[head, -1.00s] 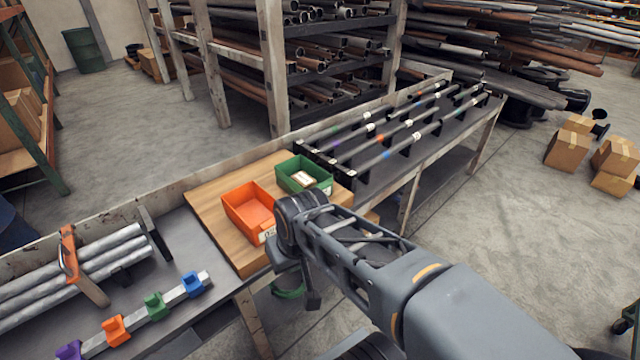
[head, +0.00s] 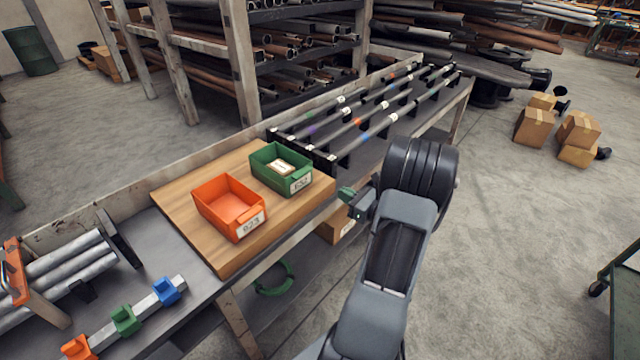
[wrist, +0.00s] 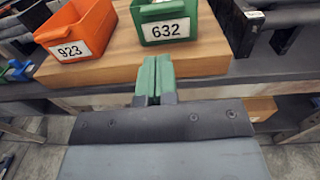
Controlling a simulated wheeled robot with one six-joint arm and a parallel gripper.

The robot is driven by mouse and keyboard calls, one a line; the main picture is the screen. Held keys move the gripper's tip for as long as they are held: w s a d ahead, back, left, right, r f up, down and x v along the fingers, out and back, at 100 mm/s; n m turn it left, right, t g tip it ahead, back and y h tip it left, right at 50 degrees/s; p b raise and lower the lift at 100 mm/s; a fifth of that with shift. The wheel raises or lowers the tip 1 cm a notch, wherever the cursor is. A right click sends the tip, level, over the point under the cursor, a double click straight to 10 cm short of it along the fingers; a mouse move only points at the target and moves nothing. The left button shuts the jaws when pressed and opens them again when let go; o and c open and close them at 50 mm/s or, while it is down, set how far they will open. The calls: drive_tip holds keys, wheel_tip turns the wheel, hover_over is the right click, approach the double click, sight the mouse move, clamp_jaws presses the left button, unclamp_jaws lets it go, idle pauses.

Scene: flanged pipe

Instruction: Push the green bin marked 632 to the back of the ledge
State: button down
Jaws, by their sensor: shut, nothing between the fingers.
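The green bin (head: 281,170) stands on the wooden ledge (head: 215,257), near its right end, with a small pale box inside. Its label reads 632 in the wrist view, where the bin (wrist: 163,24) is cut off by the top edge. My gripper (wrist: 155,62) has green fingertips pressed together with nothing between them. It is in front of the ledge's front edge, facing the label side of the bin, apart from it. In the head view my gripper (head: 346,193) is partly hidden by my wrist.
An orange bin (head: 229,207) marked 923 stands left of the green bin. A rack of thin rods (head: 370,118) lies to the right. A low wall (head: 130,190) runs behind the ledge. Grey pipes (head: 68,275) and coloured clips (head: 124,319) lie at the left.

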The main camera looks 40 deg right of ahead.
sight(306, 173)
drive_tip(key=shift+h, duration=0.3)
drive_tip(key=w, duration=0.4)
drive_tip(key=w+a+p, duration=0.1)
drive_tip(key=w, duration=0.4)
drive_tip(key=w+a, duration=0.1)
drive_tip(key=w, duration=0.3)
drive_tip(key=shift+w+a+f, duration=0.1)
drive_tip(key=shift+w, duration=0.05)
